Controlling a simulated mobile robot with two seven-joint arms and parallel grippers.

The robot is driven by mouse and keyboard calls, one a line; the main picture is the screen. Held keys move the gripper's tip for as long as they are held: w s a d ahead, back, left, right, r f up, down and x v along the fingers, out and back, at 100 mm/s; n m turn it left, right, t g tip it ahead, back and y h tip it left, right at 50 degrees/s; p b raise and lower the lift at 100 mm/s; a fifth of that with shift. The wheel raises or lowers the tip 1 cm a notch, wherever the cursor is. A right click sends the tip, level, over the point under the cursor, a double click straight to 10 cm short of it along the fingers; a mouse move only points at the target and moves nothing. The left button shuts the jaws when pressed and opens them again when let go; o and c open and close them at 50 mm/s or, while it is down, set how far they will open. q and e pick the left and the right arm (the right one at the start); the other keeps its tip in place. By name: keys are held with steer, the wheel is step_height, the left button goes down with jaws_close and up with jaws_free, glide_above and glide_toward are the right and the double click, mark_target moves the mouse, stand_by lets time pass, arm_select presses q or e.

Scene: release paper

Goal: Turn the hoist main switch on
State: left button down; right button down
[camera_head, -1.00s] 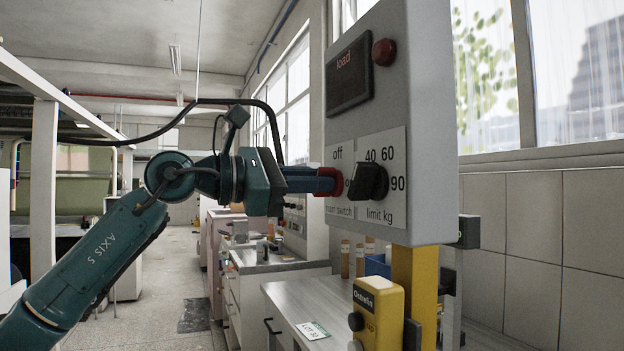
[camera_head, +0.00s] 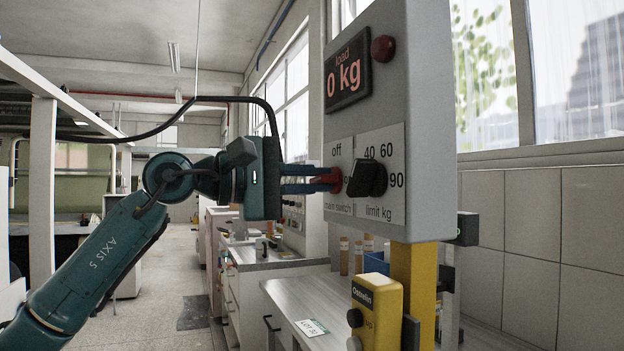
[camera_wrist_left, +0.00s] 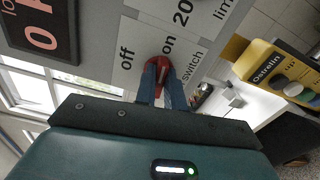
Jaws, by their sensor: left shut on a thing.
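The hoist main switch (camera_head: 330,178) is a red knob on the grey control box (camera_head: 440,130), on a white label reading "off" above and "main switch" below. My left gripper (camera_head: 316,180) is shut on the red knob, its blue fingers on either side of it. In the left wrist view the red switch (camera_wrist_left: 157,68) sits between the fingertips, and its label reads "off" and "on". The load display (camera_head: 348,72) is lit and reads "0 kg"; part of it also shows in the left wrist view (camera_wrist_left: 40,30). My right gripper is not in view.
A black limit knob (camera_head: 367,179) with weight marks sits close right of the switch. A red round lamp or button (camera_head: 383,48) is above it. A yellow Ostrelin box (camera_head: 377,312) stands below, near the yellow post (camera_head: 413,285). Windows and tiled wall are behind.

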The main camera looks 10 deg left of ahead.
arm_select(q)
steer(key=shift+m, duration=0.6)
steer(key=c, duration=1.5)
jaws_free()
